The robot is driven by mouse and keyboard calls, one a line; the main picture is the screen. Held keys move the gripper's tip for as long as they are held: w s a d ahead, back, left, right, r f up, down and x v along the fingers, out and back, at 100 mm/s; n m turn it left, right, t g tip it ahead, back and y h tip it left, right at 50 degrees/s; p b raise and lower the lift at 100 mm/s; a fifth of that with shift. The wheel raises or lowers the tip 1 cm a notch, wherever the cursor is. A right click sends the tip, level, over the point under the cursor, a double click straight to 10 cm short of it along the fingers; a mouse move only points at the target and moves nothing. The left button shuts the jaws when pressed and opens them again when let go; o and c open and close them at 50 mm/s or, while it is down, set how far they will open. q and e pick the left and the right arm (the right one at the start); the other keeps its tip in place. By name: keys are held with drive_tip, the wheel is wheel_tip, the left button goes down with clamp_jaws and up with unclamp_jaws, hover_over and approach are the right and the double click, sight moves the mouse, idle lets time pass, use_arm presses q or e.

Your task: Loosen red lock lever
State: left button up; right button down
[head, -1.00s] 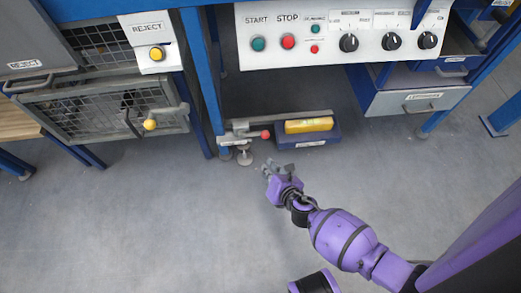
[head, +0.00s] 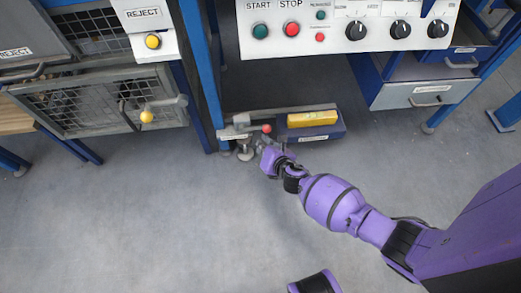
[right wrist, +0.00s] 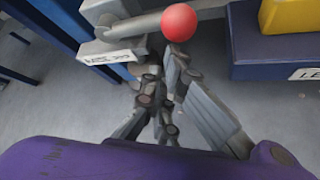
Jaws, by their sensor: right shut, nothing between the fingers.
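The red lock lever shows as a red ball knob (head: 267,128) on a grey arm, low by the foot of the blue frame. In the right wrist view the red ball (right wrist: 179,22) is at the top centre, beside a grey labelled block (right wrist: 108,52). My right gripper (head: 263,146) is just in front of and below the knob. In the right wrist view its shut, empty fingers (right wrist: 160,68) point up towards the ball, close below it. Whether they touch the lever cannot be told. My left gripper is not in view.
A yellow level (head: 312,118) lies on a blue block (head: 322,133) right of the lever. A blue post (head: 202,75) rises on the left. The control panel (head: 350,30) overhangs behind. The floor (head: 150,220) in front is clear.

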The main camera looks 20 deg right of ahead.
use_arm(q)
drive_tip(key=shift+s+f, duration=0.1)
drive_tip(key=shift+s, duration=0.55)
use_arm(e)
drive_tip(key=shift+d, duration=0.1)
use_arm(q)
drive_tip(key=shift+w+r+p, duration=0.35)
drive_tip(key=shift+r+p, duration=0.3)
use_arm(e)
drive_tip(key=shift+r+h, duration=0.3)
drive_tip(key=shift+r, duration=0.1)
